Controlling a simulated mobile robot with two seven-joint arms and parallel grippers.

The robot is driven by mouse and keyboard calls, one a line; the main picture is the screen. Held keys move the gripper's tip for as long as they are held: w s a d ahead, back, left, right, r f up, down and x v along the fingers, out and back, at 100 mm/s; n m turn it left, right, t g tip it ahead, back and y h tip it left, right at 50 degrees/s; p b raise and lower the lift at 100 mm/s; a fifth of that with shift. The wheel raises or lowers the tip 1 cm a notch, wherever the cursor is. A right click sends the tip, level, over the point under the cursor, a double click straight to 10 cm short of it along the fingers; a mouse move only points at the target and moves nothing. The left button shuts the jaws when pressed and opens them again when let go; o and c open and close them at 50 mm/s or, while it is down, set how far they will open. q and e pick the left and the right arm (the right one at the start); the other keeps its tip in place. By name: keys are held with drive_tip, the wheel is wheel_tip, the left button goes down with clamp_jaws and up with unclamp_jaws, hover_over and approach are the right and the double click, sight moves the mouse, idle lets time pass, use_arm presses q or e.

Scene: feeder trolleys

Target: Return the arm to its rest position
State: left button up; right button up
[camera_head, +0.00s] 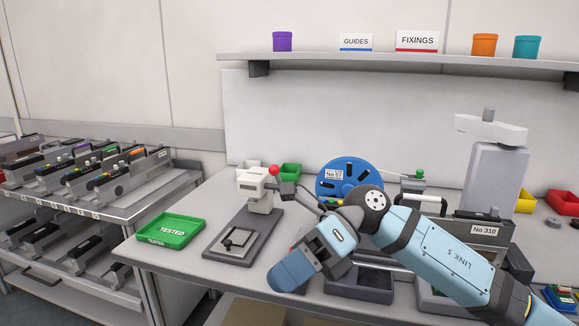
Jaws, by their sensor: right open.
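My right arm comes in from the lower right over the bench, with its wrist bent toward the lower left. My right gripper (295,272) hangs in front of the bench, right of the grey test fixture base and apart from it. It is open, with no object visible in it; one finger is partly hidden. My left gripper is not in view. The arm covers part of the bench and of the things behind it.
A white tester (255,190) with a red-knobbed lever stands left of the wrist. A green tray (171,231) lies further left. A blue reel (345,178) and a unit labelled No 310 (484,229) stand behind the arm. A feeder trolley (130,205) is at left.

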drive_tip(key=s+d+f+n+t+h, duration=0.2)
drive_tip(key=d+f+n+t, duration=0.4)
drive_tip(key=f+n+t, duration=0.6)
drive_tip(key=s+d+f+n+t+h, duration=0.1)
drive_tip(key=d+f+n+t, duration=0.7)
drive_tip(key=n+t, duration=0.65)
drive_tip(key=s+d+f+m+g+h, duration=0.25)
drive_tip(key=s+f+g, duration=0.25)
drive_tip(key=s+f, duration=0.4)
use_arm(q)
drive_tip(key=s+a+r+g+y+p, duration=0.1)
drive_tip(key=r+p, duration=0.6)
drive_tip(key=p, duration=0.9)
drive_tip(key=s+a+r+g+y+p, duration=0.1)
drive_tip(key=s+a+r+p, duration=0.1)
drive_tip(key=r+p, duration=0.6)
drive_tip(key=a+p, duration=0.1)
drive_tip(key=p, duration=0.6)
drive_tip(key=shift+p, duration=0.35)
use_arm(e)
drive_tip(key=s+d+r+g+h, duration=0.1)
drive_tip(key=d+r+g+h, duration=0.1)
drive_tip(key=r, duration=1.2)
drive_tip(key=shift+s+d+h, duration=0.4)
drive_tip(key=shift+d+h, duration=0.05)
drive_tip(key=shift+d, duration=0.4)
